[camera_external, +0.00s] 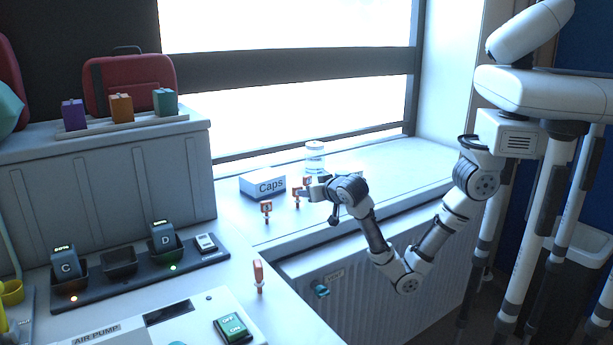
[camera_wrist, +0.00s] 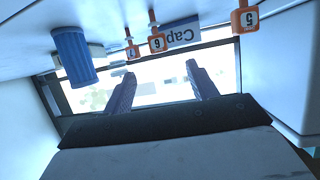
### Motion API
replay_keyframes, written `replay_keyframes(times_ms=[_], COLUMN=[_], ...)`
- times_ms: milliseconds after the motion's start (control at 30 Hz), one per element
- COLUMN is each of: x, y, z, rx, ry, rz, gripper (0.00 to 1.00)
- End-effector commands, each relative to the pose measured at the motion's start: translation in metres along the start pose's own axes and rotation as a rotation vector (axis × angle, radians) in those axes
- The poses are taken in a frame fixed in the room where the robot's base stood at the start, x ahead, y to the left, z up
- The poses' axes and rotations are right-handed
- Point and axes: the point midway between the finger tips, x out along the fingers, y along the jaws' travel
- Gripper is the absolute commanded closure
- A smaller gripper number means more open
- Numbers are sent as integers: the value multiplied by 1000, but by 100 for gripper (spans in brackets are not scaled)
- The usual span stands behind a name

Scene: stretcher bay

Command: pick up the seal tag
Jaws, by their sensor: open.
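Several orange-and-white tags stand upright on small stems; I cannot tell which is the seal tag. In the external view one tag (camera_external: 266,207) stands on the sill in front of the Caps box, and another tag (camera_external: 297,192) stands to its right, close to my gripper (camera_external: 307,191). A further tag (camera_external: 258,274) stands on the near counter. In the wrist view, which is upside down, tag 5 (camera_wrist: 244,18), tag 6 (camera_wrist: 157,40) and tag 7 (camera_wrist: 132,50) show. My gripper (camera_wrist: 161,86) is open, with nothing between its fingers.
A white Caps box (camera_external: 262,184) and a clear jar (camera_external: 314,155) stand on the sill near my gripper. A blue ribbed cylinder (camera_wrist: 73,56) shows in the wrist view. A dark charger rail (camera_external: 120,272) lies on the counter. The right part of the sill is clear.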

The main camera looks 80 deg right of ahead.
Motion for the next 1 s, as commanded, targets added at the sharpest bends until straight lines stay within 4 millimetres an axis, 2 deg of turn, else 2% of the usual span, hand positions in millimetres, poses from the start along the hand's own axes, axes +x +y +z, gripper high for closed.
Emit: replay_keyframes(times_ms=[400,667,900,1000], x=[72,92,127,134], y=[2,3,4,4], z=[0,0,2,3], rx=[-2,-1,-2,0], ry=[-4,-5,-4,-4], rz=[7,6,4,3], gripper=[42,42,42,42])
